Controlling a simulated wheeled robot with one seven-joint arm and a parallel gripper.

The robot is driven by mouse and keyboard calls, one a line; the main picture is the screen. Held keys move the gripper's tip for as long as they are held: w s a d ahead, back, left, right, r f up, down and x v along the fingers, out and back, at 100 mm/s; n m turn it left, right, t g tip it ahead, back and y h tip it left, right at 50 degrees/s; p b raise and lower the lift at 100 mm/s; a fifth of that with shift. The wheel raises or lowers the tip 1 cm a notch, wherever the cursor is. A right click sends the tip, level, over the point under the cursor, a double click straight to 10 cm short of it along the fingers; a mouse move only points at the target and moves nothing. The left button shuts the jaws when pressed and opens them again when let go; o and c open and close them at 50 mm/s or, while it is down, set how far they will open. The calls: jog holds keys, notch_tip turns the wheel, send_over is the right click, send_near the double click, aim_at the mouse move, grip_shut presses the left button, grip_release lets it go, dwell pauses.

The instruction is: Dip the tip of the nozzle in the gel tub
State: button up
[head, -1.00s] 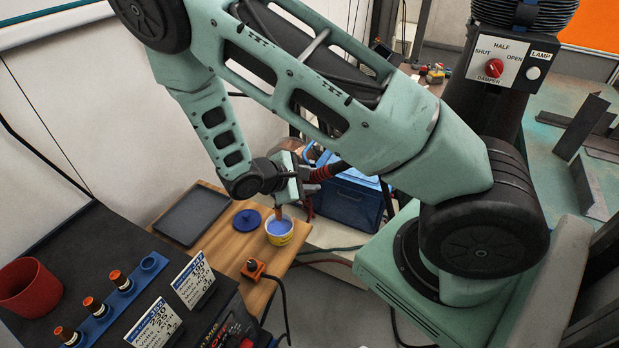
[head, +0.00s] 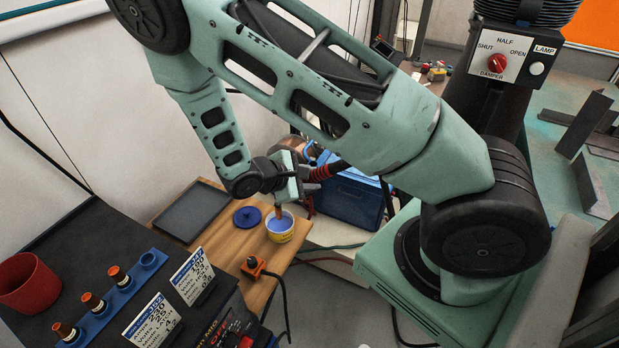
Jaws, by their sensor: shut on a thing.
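The gel tub (head: 281,237) is a small white and yellow pot filled with blue gel, standing on a wooden bench top. My gripper (head: 296,184) is above it and shut on the torch, whose red-ribbed cable neck (head: 325,171) runs off to the right. The copper-coloured nozzle (head: 278,211) points down from my gripper over the tub's mouth. Its tip is at or just above the blue gel; I cannot tell whether it touches. My gripper's fingers are partly hidden by the wrist.
A round blue lid (head: 247,216) lies left of the tub, with a dark tray (head: 193,212) beyond it. An orange block with a cable (head: 254,267) sits in front. A blue box (head: 345,197) stands right behind. A dark machine top with a red cup (head: 28,284) is at left.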

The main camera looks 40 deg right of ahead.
aim_at(311, 192)
jog(key=shift+f+b, duration=2.1)
jog(key=shift+f, duration=0.4)
jog(key=shift+r, duration=0.1)
